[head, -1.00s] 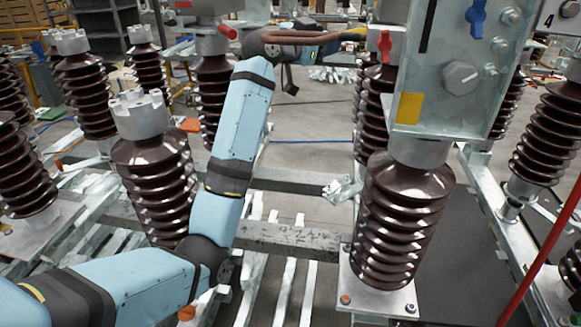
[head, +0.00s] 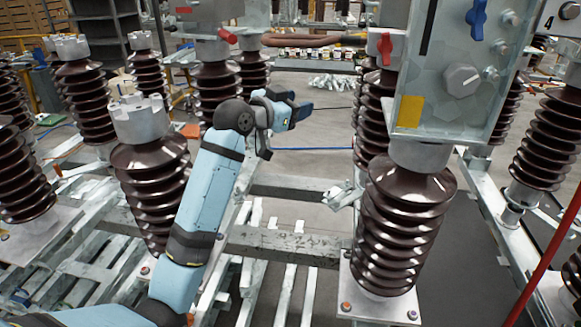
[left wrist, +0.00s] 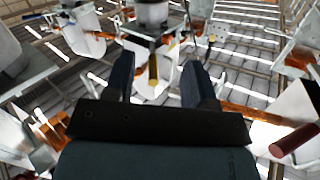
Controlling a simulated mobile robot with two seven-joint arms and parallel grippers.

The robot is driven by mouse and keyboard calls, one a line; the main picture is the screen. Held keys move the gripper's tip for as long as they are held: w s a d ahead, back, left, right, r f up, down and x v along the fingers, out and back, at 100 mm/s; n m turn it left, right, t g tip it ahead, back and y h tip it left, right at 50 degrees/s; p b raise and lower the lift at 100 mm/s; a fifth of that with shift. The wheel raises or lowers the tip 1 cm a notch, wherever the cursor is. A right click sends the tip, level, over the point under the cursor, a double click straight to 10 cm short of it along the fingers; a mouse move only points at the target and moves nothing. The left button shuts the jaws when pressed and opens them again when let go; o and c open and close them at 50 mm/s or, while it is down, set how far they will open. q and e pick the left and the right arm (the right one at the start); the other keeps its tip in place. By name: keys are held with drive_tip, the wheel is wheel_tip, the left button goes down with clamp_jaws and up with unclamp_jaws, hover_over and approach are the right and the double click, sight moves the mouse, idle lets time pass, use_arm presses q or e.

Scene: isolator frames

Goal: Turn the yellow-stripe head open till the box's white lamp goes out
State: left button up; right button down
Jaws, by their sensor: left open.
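The grey metal box (head: 450,110) stands on a brown ribbed insulator at the upper right of the head view. It carries a yellow label (head: 410,111), a grey knob (head: 461,80) and a blue handle (head: 477,18). I cannot make out a yellow-stripe head or a lit white lamp for certain. My left gripper (head: 297,104) is open and empty left of the box, apart from it. In the left wrist view, a yellowish bar (left wrist: 153,70) shows between the open fingers, seemingly beyond them. My right gripper is not in view.
A red handle (head: 385,46) sits at the box's left. A copper-coloured bar (head: 310,40) runs behind my left gripper. Brown insulators with slotted grey caps (head: 140,118) stand at the left. A red rod (head: 545,255) slants at the right.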

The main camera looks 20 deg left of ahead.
use_arm(q)
drive_tip(key=s+f+n+y+p, duration=0.1)
drive_tip(key=s+f, duration=0.3)
drive_tip(key=f, duration=1)
drive_tip(key=shift+d+f+n+g+y, duration=0.25)
drive_tip(key=shift+f+n+g+y, duration=0.05)
drive_tip(key=shift+n+g+y, duration=0.1)
